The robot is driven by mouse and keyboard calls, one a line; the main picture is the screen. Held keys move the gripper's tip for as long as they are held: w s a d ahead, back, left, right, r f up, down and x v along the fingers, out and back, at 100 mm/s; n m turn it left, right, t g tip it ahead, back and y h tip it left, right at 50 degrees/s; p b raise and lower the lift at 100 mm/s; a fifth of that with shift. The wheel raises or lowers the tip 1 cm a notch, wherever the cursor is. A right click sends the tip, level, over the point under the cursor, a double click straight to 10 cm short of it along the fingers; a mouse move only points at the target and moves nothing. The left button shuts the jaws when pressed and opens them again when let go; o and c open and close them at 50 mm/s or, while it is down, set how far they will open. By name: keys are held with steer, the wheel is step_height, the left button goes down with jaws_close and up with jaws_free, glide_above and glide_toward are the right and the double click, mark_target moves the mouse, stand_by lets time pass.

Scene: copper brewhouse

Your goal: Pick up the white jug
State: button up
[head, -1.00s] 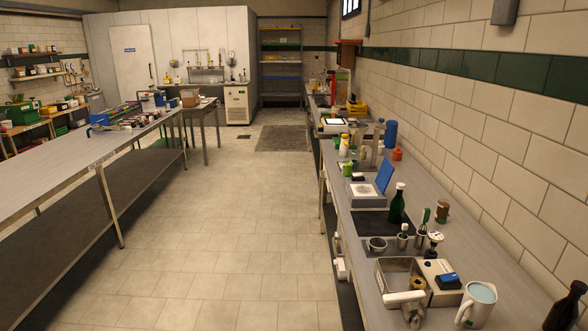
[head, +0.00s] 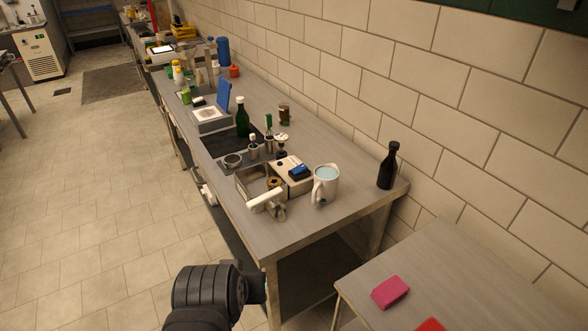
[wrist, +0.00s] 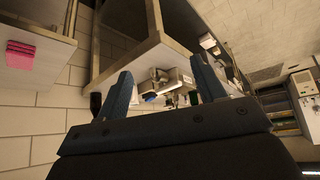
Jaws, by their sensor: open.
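The white jug (head: 318,194) stands upright near the end of the long grey workbench (head: 290,228) in the head view. Its handle is toward the left and its open top shows pale blue inside. My arm enters at the bottom of the head view, left of and below the jug, off the bench's near end; the fingers are not clear there. In the wrist view my gripper (wrist: 165,86) has its two blue fingers wide apart, with nothing held between them. I cannot make out the jug surely in the wrist view.
A metal water bath (head: 245,184) with a white tap-like part stands just left of the jug. A dark bottle (head: 388,168) stands to its right by the tiled wall. A lower table (head: 450,270) with a pink sponge (head: 390,292) is at the lower right.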

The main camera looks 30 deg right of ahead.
steer(key=w+d+r+n+g+y, duration=0.1)
steer(key=w+d+r+n+g, duration=0.3)
steer(key=w+d+r, duration=0.7)
steer(key=n+g+y, duration=0.2)
steer(key=n+y, duration=0.1)
steer(key=n, duration=0.4)
glide_above(316, 185)
step_height(316, 185, down, 6)
step_height(316, 185, down, 12)
steer(key=shift+r, duration=0.1)
steer(key=shift+s+d+f, duration=0.1)
steer(key=shift+d+f, duration=0.05)
steer(key=shift+f, duration=1.2)
steer(key=shift+s+d+f, duration=0.1)
steer(key=shift+f, duration=1.2)
steer(key=c, duration=1.1)
